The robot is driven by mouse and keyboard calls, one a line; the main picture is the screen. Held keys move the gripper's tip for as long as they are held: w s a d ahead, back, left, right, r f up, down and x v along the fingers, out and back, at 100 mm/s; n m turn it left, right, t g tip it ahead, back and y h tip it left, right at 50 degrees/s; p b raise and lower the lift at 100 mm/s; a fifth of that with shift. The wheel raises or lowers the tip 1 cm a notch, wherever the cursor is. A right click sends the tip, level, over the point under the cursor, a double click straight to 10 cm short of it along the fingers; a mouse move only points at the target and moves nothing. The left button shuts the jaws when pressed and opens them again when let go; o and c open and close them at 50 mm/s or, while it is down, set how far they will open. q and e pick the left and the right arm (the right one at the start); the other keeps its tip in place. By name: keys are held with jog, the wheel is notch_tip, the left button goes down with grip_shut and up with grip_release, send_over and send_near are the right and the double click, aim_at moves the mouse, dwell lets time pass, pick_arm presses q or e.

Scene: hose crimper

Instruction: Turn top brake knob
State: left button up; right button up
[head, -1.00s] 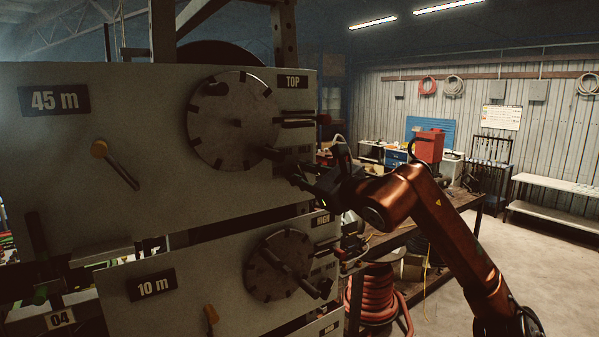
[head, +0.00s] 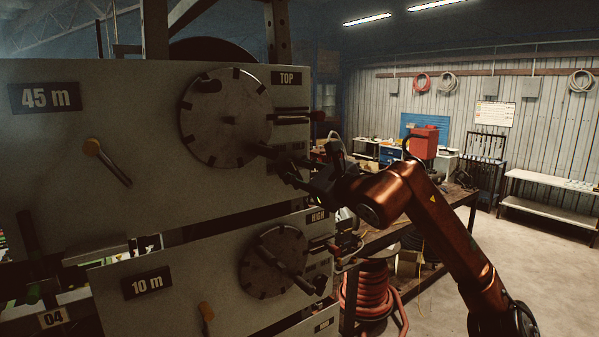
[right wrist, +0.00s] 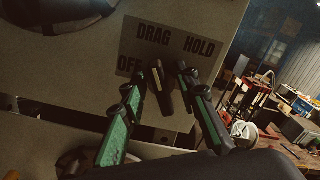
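The top panel (head: 120,180) carries the labels "45 m" and "TOP" and a big round notched disc (head: 226,117). In the right wrist view a plate reading "DRAG", "HOLD" and "OFF" (right wrist: 165,48) lies flat on the panel. A small dark knob with a tan mark (right wrist: 162,90) stands in front of this plate. My right gripper (right wrist: 163,82) is open, its green-padded fingers on either side of the knob, with a gap showing on both sides. In the head view the right gripper (head: 292,172) is at the panel's lower right, and the knob is hard to make out. My left gripper is not in view.
Below is a second panel (head: 215,285) labelled "10 m" with its own disc (head: 274,260). Rods (head: 298,116) stick out beside the top disc. A workbench (head: 440,205) and an orange hose coil (head: 367,290) stand to the right. Floor is free at the far right.

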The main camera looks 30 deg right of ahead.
jog(key=s, duration=1.2)
jog(key=shift+d, duration=0.45)
jog(key=shift+w, duration=0.1)
